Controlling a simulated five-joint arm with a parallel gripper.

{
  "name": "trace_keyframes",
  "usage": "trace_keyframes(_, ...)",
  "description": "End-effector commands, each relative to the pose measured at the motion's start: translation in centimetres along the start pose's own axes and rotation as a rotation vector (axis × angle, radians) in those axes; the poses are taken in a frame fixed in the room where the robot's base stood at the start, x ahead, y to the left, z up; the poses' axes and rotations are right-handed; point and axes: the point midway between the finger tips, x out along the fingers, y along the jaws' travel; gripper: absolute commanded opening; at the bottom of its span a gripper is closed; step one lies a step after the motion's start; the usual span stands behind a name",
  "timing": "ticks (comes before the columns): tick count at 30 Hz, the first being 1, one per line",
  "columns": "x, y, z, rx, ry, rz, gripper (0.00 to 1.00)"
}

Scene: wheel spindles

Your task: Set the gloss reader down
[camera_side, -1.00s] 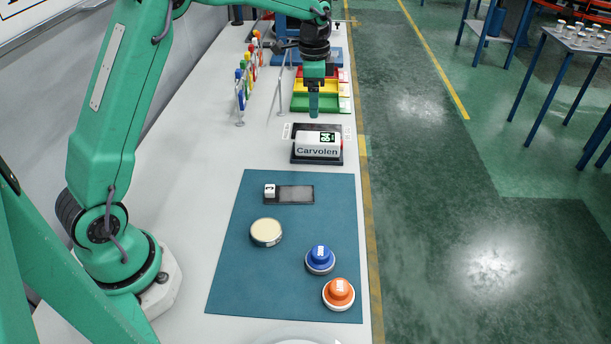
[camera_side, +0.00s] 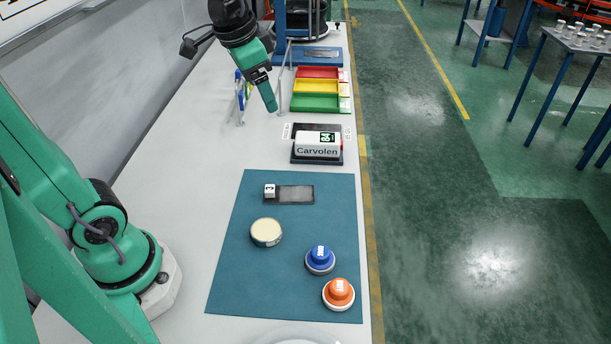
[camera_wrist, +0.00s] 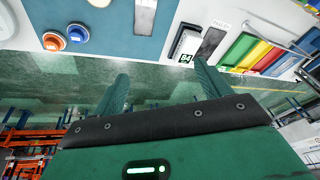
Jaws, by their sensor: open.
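The gloss reader, a white block marked "Carvolen" (camera_side: 317,146) with a green display, sits on a dark stand (camera_side: 303,160) on the white bench, behind the blue mat. It also shows in the wrist view (camera_wrist: 187,44), upper middle. My gripper (camera_side: 273,108) is up and to the left of the reader in the side view, apart from it. In the wrist view its two green fingers (camera_wrist: 160,80) are spread, with nothing between them.
The blue mat (camera_side: 225,280) holds a dark plate with a small white block (camera_side: 290,194), a cream disc (camera_side: 265,232), and blue (camera_side: 320,258) and orange (camera_side: 338,292) knobs. Red, yellow and green trays (camera_side: 318,88) and a rack of coloured items (camera_side: 241,95) stand behind.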

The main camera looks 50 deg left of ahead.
Motion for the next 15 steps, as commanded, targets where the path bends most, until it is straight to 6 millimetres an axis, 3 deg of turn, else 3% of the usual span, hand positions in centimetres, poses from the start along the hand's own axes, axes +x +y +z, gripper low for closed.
trace_keyframes(7,-1.5,2.3,4.6,-0.118,0.077,-0.014,0.76)
trace_keyframes(15,-1.6,4.3,9.1,-0.239,0.151,-0.015,0.76)
